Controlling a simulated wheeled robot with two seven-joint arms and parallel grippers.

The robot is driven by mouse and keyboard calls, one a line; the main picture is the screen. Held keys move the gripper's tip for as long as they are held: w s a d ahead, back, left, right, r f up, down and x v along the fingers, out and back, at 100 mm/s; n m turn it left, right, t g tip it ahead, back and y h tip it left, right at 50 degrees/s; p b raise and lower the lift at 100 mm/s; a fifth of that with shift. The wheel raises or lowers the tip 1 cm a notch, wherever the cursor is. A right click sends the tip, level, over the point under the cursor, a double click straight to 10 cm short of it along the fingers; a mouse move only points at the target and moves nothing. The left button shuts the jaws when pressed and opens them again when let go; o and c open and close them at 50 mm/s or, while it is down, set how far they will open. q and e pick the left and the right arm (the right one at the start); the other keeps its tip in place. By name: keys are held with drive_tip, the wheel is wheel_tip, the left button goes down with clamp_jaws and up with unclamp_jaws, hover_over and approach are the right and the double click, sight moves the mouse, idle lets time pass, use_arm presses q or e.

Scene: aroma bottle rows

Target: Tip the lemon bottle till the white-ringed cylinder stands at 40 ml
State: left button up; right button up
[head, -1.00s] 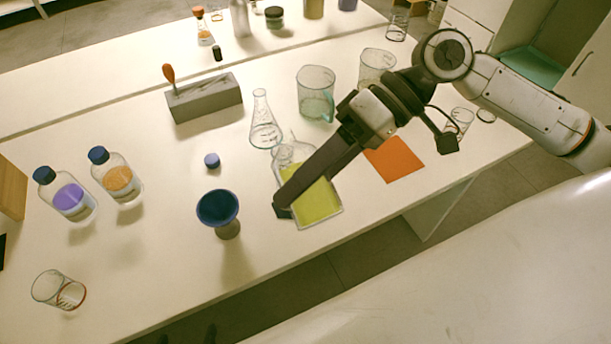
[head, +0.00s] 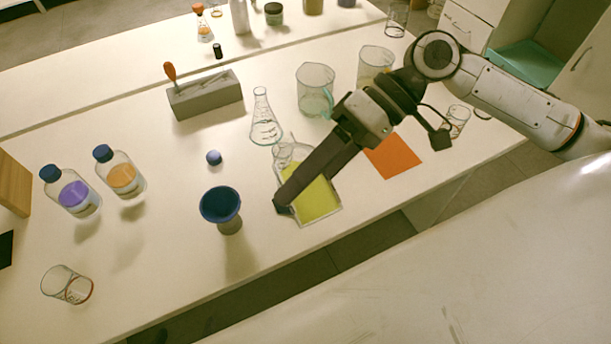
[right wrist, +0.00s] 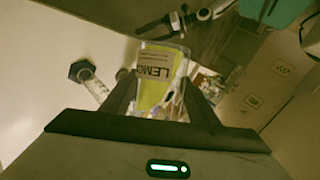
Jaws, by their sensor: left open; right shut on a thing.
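My right gripper (head: 296,195) is shut on a clear bottle with a yellow label (head: 318,202), held tilted with its neck to the upper left. In the right wrist view the label on this lemon bottle (right wrist: 156,78) reads "LEMO…" between the fingers. A blue funnel-like cup (head: 220,204) stands left of the bottle, apart from it. I cannot make out a white ring or a liquid level. My left gripper is not in view.
A purple-label bottle (head: 74,194) and an orange-label bottle (head: 122,177) stand at left. An empty beaker (head: 67,285) is front left.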

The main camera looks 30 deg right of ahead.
drive_tip(key=shift+s+m+p, duration=0.1)
drive_tip(key=shift+m+p, duration=0.2)
drive_tip(key=shift+p, duration=0.65)
idle(0.4)
drive_tip(key=shift+r+g+p, duration=0.35)
drive_tip(key=shift+g+p, duration=0.15)
drive_tip(key=shift+p, duration=0.65)
idle(0.4)
